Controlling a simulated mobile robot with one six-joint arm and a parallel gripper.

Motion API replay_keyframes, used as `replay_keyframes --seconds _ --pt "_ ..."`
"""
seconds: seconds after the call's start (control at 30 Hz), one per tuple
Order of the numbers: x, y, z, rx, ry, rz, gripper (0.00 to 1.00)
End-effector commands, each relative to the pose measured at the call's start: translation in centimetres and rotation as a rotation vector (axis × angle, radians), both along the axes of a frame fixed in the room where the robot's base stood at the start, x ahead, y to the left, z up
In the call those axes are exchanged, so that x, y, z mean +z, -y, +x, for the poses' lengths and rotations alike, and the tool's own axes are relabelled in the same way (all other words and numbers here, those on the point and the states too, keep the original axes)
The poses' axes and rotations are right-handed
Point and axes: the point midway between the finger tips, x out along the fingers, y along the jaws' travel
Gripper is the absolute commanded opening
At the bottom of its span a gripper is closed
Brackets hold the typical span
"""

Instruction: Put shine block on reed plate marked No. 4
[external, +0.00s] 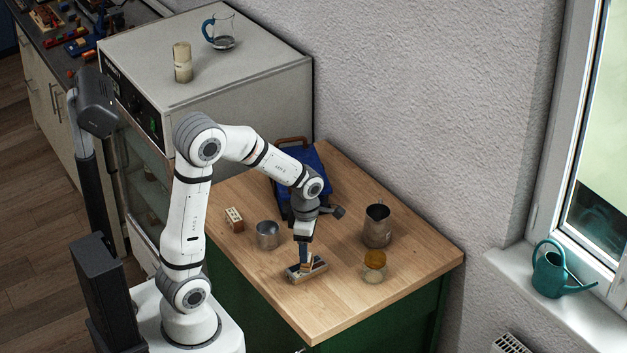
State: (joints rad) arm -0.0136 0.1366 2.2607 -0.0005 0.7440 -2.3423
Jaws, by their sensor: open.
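My gripper (305,264) points down over the front middle of the wooden worktop. Its jaws are open, low at a small grey and tan object (319,267) lying on the wood. The fingers hide part of this object, and I cannot tell whether they touch it. I cannot tell whether it is the shine block, a reed plate, or both together. A small pale block with dark spots and a reddish side (234,219) sits at the worktop's left edge; I cannot tell what it is. No No. 4 marking is readable.
On the wooden worktop (345,318) stand a metal cup (268,236), a metal jug (377,227) and an amber-topped jar (374,267). A blue case (318,168) lies at the back. The front corner is clear. A grey cabinet (265,75) rises behind left.

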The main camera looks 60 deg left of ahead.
Motion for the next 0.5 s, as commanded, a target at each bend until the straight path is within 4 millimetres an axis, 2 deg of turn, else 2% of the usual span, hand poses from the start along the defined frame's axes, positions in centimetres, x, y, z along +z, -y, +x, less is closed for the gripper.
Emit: replay_keyframes --seconds 0.03,0.2,0.3,0.5 --pt "1.2 0.0 0.1 0.0 0.006 0.0 0.67" --pt "4.6 0.0 0.0 0.0 0.004 0.0 0.67" --pt "6.0 0.0 0.0 0.0 0.003 0.0 0.67" --pt "7.4 0.0 -0.3 -0.039 0.006 0.0 0.67"
